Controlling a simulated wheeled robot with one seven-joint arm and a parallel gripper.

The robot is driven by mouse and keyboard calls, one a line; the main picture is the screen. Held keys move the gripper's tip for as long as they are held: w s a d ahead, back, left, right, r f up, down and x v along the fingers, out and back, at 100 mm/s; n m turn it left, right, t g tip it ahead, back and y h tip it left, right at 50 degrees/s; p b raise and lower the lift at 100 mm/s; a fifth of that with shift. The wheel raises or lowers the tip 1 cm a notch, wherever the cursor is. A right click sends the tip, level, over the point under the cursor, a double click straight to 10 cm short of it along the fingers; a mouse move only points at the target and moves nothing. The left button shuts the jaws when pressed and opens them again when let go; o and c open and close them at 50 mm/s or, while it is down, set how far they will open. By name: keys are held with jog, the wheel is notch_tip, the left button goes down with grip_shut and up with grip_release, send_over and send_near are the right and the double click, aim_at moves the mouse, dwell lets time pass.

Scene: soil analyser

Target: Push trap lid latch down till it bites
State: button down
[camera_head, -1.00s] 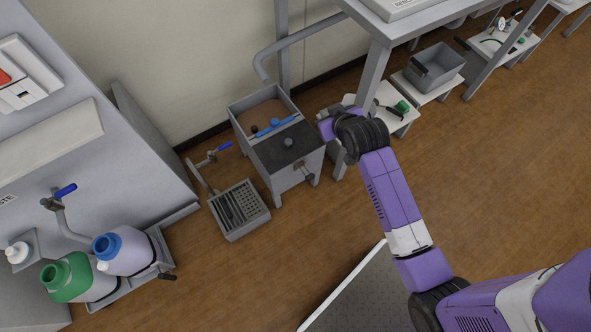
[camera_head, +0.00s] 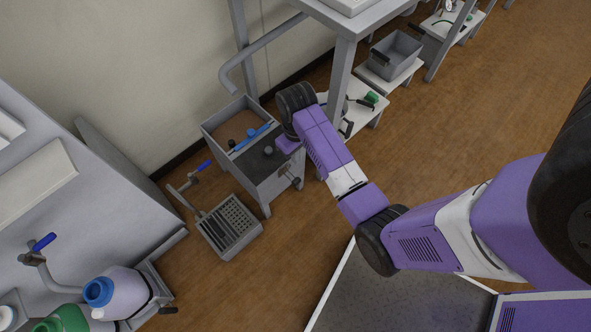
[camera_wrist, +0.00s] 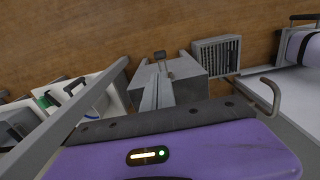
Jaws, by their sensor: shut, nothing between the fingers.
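The trap is a grey open-topped box (camera_head: 228,112) on legs near the wall in the head view. A dark lid (camera_head: 262,164) with a round knob (camera_head: 268,150) covers its front half. A small fitting (camera_head: 292,183) sticks out of its front wall; I cannot tell whether this is the latch. The wrist view shows a grey box with a dark-tipped lever (camera_wrist: 160,55) at its far side. My gripper (camera_head: 287,146) is shut and empty, at the lid's right edge in the head view. Its fingertips are largely hidden there, and contact cannot be told.
A slotted grey tray (camera_head: 230,228) stands on the floor in front of the box, with a blue-handled tap (camera_head: 205,166) beside it. A bench leg (camera_head: 340,88) rises close to my wrist. Bottles (camera_head: 118,288) stand lower left.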

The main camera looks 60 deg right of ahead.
aim_at(297, 180)
notch_tip(297, 180, down, 14)
jog(key=b, duration=0.4)
jog(key=shift+s+f, duration=0.1)
dwell(0.6)
